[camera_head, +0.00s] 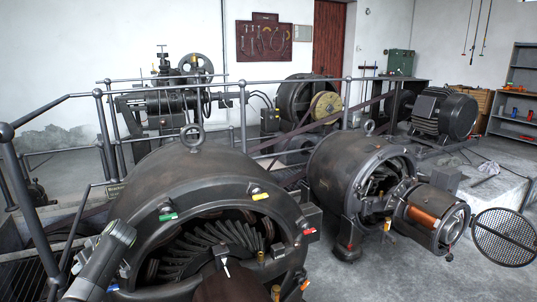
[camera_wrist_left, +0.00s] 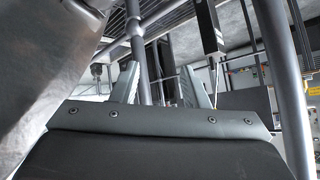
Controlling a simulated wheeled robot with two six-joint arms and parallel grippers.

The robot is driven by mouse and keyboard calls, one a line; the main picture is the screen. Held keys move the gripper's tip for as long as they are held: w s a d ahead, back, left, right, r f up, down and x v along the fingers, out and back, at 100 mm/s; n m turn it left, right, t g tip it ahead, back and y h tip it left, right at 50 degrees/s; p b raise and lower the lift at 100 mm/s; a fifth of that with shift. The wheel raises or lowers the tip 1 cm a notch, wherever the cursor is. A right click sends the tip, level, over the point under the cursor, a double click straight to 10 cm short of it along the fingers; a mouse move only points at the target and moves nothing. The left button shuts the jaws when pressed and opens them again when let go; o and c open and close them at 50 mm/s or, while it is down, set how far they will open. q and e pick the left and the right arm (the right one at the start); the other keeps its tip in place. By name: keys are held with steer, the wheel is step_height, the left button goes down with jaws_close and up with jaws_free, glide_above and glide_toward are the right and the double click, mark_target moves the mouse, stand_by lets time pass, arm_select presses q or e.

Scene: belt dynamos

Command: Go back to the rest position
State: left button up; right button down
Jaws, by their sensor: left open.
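My left gripper (camera_wrist_left: 158,67) shows in the left wrist view, with its two grey fingers apart. I see nothing held between them; railing bars stand behind the gap. In the head view a grey arm part of mine (camera_head: 103,258) reaches in at the lower left, beside the big open dynamo (camera_head: 180,172). The left fingers cannot be made out there. My right gripper is in neither view.
Steel railings (camera_head: 243,115) run behind the big dynamo and close along its left side. A second dynamo (camera_head: 340,172) stands to the right, with a copper-coloured rotor part (camera_head: 432,213) and a round mesh cover (camera_head: 504,237). Floor is open farther right.

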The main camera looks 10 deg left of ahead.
arm_select(q)
steer(key=s+f+m+t+h, duration=0.1)
steer(key=s+f+m, duration=0.8)
steer(key=s+f, duration=1)
steer(key=s+d+f+m+h, duration=0.25)
steer(key=s+f+m, duration=0.2)
steer(key=s, duration=0.65)
steer(key=s+d+f+m+h, duration=0.1)
steer(key=s+d+f+m, duration=0.3)
steer(key=s, duration=0.7)
steer(key=d+f+n+h+p, duration=0.15)
steer(key=d+f, duration=0.25)
steer(key=d, duration=0.9)
steer(key=d+f+n+h+b, duration=0.1)
steer(key=d+f+n+h, duration=0.3)
steer(key=d, duration=1)
steer(key=s+a+m+y+p, duration=0.1)
steer(key=s+a+m+p, duration=0.1)
steer(key=s+p, duration=0.8)
steer(key=shift+s+a+r+p, duration=0.2)
steer(key=shift+s+a+p, duration=0.2)
steer(key=shift+p, duration=2.6)
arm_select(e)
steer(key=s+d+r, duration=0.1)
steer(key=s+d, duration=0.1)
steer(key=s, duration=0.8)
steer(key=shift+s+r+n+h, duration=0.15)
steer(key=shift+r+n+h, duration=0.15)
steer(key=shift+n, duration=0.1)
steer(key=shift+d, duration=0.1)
